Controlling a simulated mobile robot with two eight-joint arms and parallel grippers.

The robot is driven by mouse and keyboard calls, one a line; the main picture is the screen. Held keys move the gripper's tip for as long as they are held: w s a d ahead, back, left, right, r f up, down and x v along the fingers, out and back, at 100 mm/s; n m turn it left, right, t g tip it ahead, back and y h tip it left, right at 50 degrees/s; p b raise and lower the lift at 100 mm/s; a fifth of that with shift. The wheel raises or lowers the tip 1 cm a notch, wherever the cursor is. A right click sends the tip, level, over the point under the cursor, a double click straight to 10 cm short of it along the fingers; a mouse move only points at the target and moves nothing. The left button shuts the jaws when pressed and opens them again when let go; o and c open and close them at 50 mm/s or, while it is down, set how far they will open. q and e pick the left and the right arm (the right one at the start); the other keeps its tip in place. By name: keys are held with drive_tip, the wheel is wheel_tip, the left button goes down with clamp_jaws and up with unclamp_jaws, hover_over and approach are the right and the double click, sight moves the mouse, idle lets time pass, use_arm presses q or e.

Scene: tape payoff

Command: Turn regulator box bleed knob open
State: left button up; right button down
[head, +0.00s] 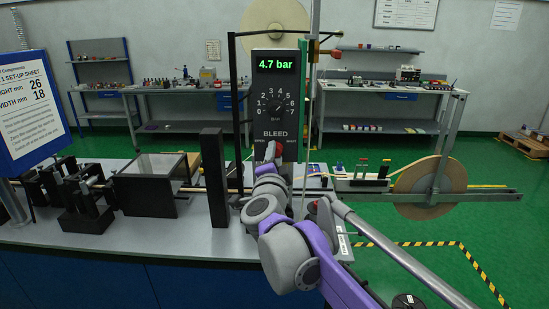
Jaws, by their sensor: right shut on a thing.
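The regulator box (276,92) is a dark upright panel in the middle of the head view. Its green display reads 4.7 bar, with a numbered dial below it. Under the dial is the word BLEED. My right gripper (271,152) is at the lower part of the panel, just below that word, and is shut on the bleed knob. The knob itself is hidden behind the gripper and wrist, so its angle cannot be seen. My purple and grey right arm covers the area below the panel. My left gripper does not show.
A black post (214,178) stands left of the box on the grey bench (150,235). A large tape reel (430,187) hangs on the right. A set-up sheet sign (30,105) stands at far left.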

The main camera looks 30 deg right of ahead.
drive_tip(key=shift+n+b, duration=0.4)
drive_tip(key=shift+n, duration=2.1)
drive_tip(key=c, duration=0.5)
unclamp_jaws()
drive_tip(key=shift+y, duration=0.3)
drive_tip(key=b+v, duration=0.1)
drive_tip(key=v, duration=0.9)
drive_tip(key=shift+s+a+f, duration=0.15)
drive_tip(key=shift+s+f, duration=0.05)
drive_tip(key=shift+s, duration=0.2)
drive_tip(key=shift+a, duration=0.1)
